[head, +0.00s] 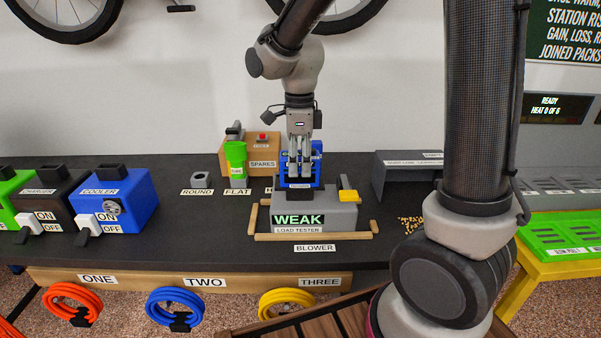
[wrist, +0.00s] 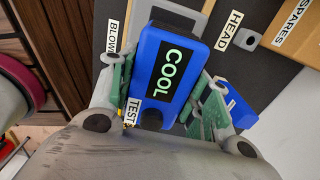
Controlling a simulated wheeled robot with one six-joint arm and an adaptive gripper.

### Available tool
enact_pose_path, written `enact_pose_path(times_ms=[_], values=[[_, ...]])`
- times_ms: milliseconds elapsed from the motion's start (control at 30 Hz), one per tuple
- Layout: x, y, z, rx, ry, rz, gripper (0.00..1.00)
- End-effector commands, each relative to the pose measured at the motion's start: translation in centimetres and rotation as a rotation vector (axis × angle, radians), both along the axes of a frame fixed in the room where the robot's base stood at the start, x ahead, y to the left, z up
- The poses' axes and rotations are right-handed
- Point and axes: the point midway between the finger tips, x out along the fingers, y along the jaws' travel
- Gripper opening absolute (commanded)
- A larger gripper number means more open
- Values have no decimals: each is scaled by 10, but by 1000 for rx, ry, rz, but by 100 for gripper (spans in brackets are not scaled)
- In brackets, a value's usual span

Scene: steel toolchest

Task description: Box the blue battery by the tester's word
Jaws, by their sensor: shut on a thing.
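The blue battery (head: 291,170) stands upright at the top of the grey load tester (head: 340,217), partly hidden by my fingers. The tester's screen (head: 299,220) reads WEAK in green. In the wrist view the battery (wrist: 150,62) fills the space between the finger pads, and its dark display reads COOL. My gripper (head: 300,168) points down and is shut on the battery; its green-padded fingers (wrist: 158,100) sit on both sides of it. I cannot tell whether the battery's foot is fully seated in the tester.
A blue COOLER (head: 128,200) and dark CHARGER (head: 62,186) stand left. A grey bin (head: 400,176) is right. Wooden strips (head: 312,236) border the tester; bare bench lies left of it.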

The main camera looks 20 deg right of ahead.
Motion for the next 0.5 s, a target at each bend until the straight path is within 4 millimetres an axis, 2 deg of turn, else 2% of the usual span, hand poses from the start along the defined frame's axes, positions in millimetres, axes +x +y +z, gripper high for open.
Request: enact_pose_path(times_ms=[500], values=[[0,0,7,0,-1,0,5]])
